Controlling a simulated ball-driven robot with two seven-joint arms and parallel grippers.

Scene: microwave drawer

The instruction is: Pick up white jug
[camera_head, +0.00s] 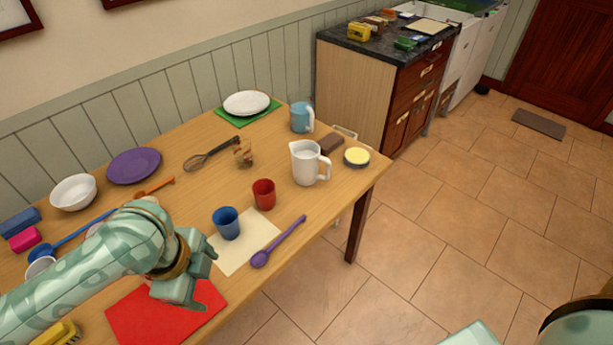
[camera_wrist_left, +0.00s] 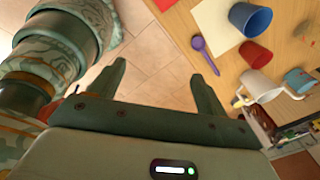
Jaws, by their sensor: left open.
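The white jug (camera_head: 307,163) stands upright near the right end of the wooden table in the head view, its handle toward the right. In the left wrist view the white jug (camera_wrist_left: 262,86) shows at the right, beyond the fingers. My left gripper (camera_head: 205,275) is above the table's front edge near the red mat, well to the left of the jug and apart from it. Its two fingers (camera_wrist_left: 162,82) are spread with only floor tiles between them, and it holds nothing. My right gripper is not in view; only a part of my right arm shows at the lower right.
Near the jug are a red cup (camera_head: 263,194), a blue mug (camera_head: 301,118), a brown block (camera_head: 332,144) and a yellow-topped round dish (camera_head: 357,157). A blue cup (camera_head: 226,223) and purple spoon (camera_head: 279,242) lie between gripper and jug. Floor is clear in front of the table.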

